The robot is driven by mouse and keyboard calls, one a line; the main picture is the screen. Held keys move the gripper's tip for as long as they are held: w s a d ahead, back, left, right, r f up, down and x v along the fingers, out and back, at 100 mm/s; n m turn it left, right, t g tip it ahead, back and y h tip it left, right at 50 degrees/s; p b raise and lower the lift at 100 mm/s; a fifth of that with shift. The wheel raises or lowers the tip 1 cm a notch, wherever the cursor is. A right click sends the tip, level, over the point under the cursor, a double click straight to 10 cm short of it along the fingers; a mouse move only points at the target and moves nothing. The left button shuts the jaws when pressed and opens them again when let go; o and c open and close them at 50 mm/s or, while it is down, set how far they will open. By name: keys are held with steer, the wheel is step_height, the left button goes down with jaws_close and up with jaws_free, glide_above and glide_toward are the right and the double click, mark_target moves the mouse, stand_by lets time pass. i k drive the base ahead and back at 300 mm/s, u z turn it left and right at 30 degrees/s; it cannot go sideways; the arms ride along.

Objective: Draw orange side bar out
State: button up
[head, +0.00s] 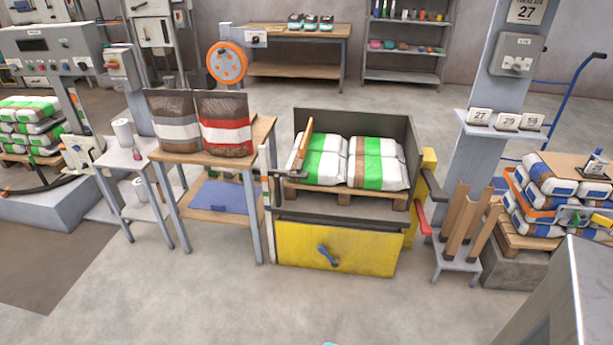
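An orange bar (304,143) stands tilted at the left inside the dark open-topped bin (382,121) of the yellow-fronted machine (290,243), against the left side of white-and-green bags (378,163). The bags lie on a wooden pallet in the bin. The bar's lower end is partly hidden by the bags and the bin's edge. Another orange bar (526,196) runs along the left side of the blue-and-white bag stack at the far right. I cannot tell from the picture which bar the task names.
A blue handle (326,255) sits on the yellow front, and a red lever (423,220) on its right side. A wooden table (222,161) with two bags stands left. A small stand (456,262) with upright boards stands right. The floor in front is clear.

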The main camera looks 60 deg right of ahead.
mark_target(306, 137)
steer(key=i, duration=0.9)
steer(key=u, duration=0.05)
